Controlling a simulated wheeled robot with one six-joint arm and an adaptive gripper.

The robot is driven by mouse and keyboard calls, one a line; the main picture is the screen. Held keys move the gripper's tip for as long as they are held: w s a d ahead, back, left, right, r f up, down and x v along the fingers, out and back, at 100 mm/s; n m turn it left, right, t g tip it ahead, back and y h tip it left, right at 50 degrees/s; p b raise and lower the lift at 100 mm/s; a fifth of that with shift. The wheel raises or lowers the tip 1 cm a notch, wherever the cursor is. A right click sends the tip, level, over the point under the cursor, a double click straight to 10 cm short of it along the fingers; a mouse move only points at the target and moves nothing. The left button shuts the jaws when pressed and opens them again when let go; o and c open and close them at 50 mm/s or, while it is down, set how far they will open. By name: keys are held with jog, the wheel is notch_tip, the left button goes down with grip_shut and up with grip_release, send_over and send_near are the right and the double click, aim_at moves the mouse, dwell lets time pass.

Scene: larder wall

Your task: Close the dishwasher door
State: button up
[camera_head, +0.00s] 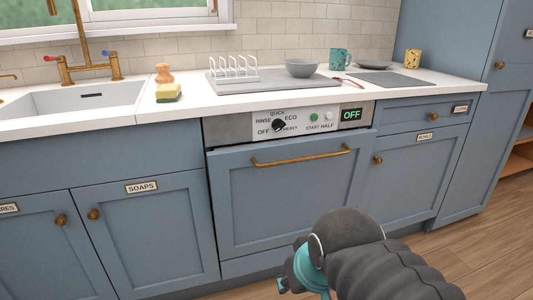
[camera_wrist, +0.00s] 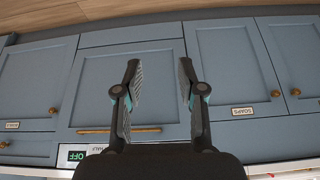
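The blue dishwasher door (camera_head: 285,200) stands upright or nearly so below its control panel (camera_head: 300,121). A thin dark line runs along its top and left edges; I cannot tell whether it is fully shut or slightly ajar. Its brass bar handle (camera_head: 300,157) crosses the upper part. In the wrist view, which is upside down, the door (camera_wrist: 95,88) and handle (camera_wrist: 118,130) show behind my gripper (camera_wrist: 159,72). My gripper is open and empty, its two fingers apart and pointing toward the door's lower part. In the head view my dark arm hides the fingertips.
Blue cupboards flank the dishwasher, including one labelled SOAPS (camera_head: 142,188). The white counter above holds a sink (camera_head: 85,98), a toast rack (camera_head: 233,66), a bowl (camera_head: 301,69) and mugs. Wooden floor (camera_head: 480,235) is clear at right.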

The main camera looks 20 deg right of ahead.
jog(key=w+f+m+g+y+b, duration=0.1)
jog(key=w+m+y+b, duration=0.25)
jog(key=w, duration=0.45)
jog(key=m+t+y+b, duration=0.3)
jog(key=m+t, duration=0.7)
jog(key=t, duration=0.1)
send_near(315, 158)
jog(key=x, duration=1.1)
grip_shut()
